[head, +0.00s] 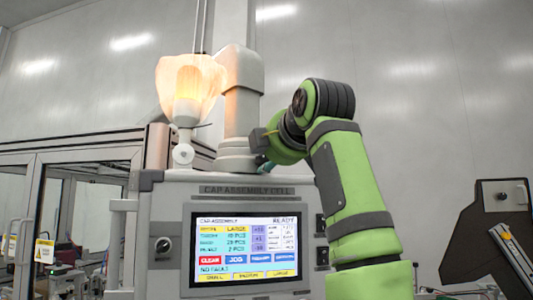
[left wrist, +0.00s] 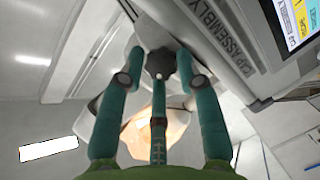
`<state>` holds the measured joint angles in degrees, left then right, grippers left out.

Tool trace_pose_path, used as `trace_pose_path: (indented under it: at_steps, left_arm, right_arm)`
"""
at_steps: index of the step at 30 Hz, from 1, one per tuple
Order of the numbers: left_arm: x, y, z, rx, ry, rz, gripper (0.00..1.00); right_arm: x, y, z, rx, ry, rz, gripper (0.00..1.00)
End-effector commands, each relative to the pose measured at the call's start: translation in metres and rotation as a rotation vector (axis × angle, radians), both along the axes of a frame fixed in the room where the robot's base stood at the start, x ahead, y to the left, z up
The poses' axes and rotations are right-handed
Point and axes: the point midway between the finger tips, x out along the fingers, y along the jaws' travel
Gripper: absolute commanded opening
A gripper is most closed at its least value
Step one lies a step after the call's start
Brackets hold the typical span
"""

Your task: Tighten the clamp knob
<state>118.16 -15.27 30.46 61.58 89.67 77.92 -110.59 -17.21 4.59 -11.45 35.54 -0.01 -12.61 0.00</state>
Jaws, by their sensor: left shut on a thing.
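The clamp knob (left wrist: 158,62) is dark and lobed, and it shows at the top middle of the left wrist view. My left gripper (left wrist: 160,72) has teal fingers set around the knob and is shut on it. In the head view my green left arm reaches to the foot of the pale column on top of the machine. My left gripper (head: 264,165) is mostly hidden there behind its own wrist, and the knob cannot be made out. My right gripper is in neither view.
The cap assembly cell's screen (head: 245,248) reads READY and NO FAULT, below the gripper. A glowing lamp-like bowl (head: 190,88) stands left of the pale column (head: 241,110). A glazed guard frame (head: 85,158) is at left. A dark slanted panel (head: 480,235) is at right.

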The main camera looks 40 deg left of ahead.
Motion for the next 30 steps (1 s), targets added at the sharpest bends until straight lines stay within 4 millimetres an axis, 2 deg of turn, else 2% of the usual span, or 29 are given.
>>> trace_pose_path:
  at_steps: [13, 30]
  left_arm:
    - [0.003, -0.001, 0.000, 0.034, 0.383, -0.003, 0.01]
    - [0.005, 0.000, -0.004, 0.046, 0.537, -0.003, 0.01]
  right_arm:
    - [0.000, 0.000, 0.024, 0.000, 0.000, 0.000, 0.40]
    - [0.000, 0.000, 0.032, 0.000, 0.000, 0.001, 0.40]
